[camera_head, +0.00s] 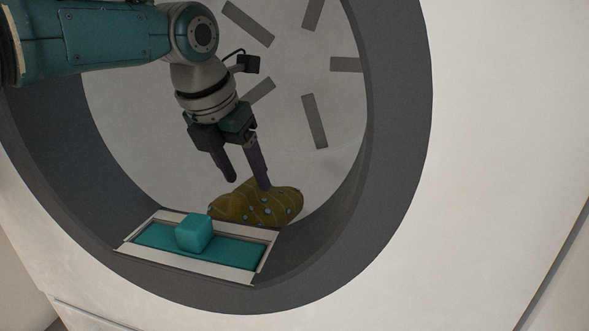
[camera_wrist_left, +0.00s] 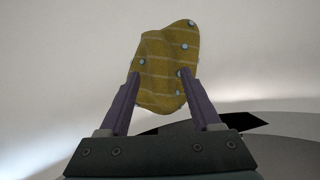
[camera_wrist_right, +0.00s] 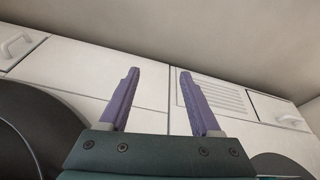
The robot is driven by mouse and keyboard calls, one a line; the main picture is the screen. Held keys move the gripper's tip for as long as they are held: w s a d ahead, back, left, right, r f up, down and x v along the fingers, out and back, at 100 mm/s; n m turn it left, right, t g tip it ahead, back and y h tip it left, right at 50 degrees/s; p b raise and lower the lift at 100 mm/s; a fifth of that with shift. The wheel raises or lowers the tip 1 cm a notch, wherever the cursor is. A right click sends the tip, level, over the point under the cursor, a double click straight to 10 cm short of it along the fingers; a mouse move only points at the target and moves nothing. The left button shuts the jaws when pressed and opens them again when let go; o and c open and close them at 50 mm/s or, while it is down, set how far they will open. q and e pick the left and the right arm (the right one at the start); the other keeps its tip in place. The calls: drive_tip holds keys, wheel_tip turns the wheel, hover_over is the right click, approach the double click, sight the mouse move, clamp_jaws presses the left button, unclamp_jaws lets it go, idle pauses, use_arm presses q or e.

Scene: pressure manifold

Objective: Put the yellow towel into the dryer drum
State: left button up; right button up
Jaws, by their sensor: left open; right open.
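The yellow towel (camera_head: 272,205), striped and dotted with light blue, lies bunched inside the dryer drum (camera_head: 345,120), on its lower part behind the front rim. My left gripper (camera_head: 247,183) is inside the drum opening, open, with its fingertips just above and in front of the towel. In the left wrist view the towel (camera_wrist_left: 165,70) shows between and beyond the open fingers (camera_wrist_left: 160,75); I cannot tell whether they touch it. My right gripper (camera_wrist_right: 157,75) is open and empty, outside the drum, facing white cabinet fronts. It does not show in the head view.
A teal block (camera_head: 194,233) sits on a teal and white tray-like panel (camera_head: 150,236) at the lower drum rim. The dark grey ring (camera_head: 400,130) surrounds the opening. Dark slots mark the drum's back wall. White drawers with handles (camera_wrist_right: 15,46) face my right gripper.

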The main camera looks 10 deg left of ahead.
use_arm(q)
drive_tip(key=shift+r, duration=0.45)
drive_tip(key=p+v, duration=0.4)
drive_tip(key=p, duration=0.1)
drive_tip(key=shift+r, duration=0.3)
drive_tip(key=s+p, duration=0.3)
drive_tip(key=s+a+p, duration=0.1)
drive_tip(key=s+p, duration=0.2)
drive_tip(key=s+a+p, duration=0.1)
drive_tip(key=s+p, duration=0.2)
drive_tip(key=s, duration=0.1)
drive_tip(key=shift+s+a+f, duration=0.1)
drive_tip(key=shift+a+f, duration=0.15)
drive_tip(key=shift+f, duration=0.15)
drive_tip(key=shift+s+a+f, duration=0.1)
drive_tip(key=shift+s+f, duration=0.05)
drive_tip(key=shift+s, duration=0.4)
drive_tip(key=shift+w+f, duration=0.1)
